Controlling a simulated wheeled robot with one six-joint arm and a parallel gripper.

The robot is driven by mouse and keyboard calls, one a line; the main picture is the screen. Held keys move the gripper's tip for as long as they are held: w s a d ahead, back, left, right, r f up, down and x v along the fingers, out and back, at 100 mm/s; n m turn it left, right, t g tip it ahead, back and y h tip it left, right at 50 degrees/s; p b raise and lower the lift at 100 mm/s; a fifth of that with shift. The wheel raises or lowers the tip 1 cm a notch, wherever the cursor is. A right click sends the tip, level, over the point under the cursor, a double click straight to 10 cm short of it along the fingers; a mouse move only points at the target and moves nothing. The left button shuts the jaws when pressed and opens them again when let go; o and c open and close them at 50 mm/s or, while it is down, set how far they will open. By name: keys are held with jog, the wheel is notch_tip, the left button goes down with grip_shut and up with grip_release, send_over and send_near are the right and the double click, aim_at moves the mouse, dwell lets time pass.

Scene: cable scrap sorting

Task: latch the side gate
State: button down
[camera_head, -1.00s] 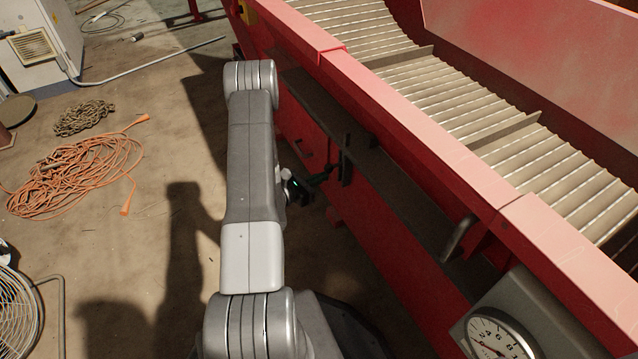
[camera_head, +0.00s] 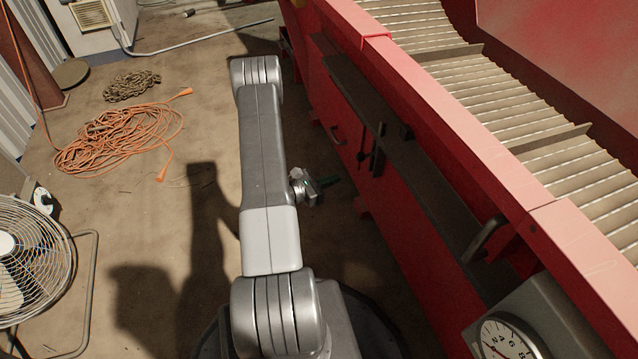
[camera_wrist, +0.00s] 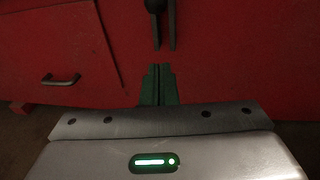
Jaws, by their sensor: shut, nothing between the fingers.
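The side gate (camera_head: 338,110) is a red panel low on the machine's side, with a small dark bar handle (camera_head: 337,134). In the wrist view the gate (camera_wrist: 55,45) fills the left, its handle (camera_wrist: 61,80) at lower left. A dark upright latch lever (camera_head: 363,150) with a knob stands beside a dark upright bracket (camera_head: 378,150), right of the gate. The lever (camera_wrist: 155,25) and bracket (camera_wrist: 172,25) also show at the wrist view's top. My gripper (camera_wrist: 160,68) is shut and empty, its green fingers below and apart from the lever. I cannot tell whether the gate is fully closed.
A dark ledge (camera_head: 430,195) runs along the red machine above the gate. A dial gauge (camera_head: 508,340) sits at lower right. An orange cable coil (camera_head: 120,138), a chain (camera_head: 132,86) and a fan (camera_head: 30,255) are left. Floor between coil and machine is mostly clear.

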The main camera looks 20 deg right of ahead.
jog(key=shift+p+v, duration=0.6)
jog(key=shift+v, duration=1.95)
jog(key=shift+d, duration=0.15)
jog(key=w+d+r+b, duration=0.1)
jog(key=w+d+r, duration=0.1)
jog(key=d, duration=0.8)
jog(key=shift+w+d+r, duration=0.2)
jog(key=shift+w+d, duration=0.05)
jog(key=shift+d, duration=0.1)
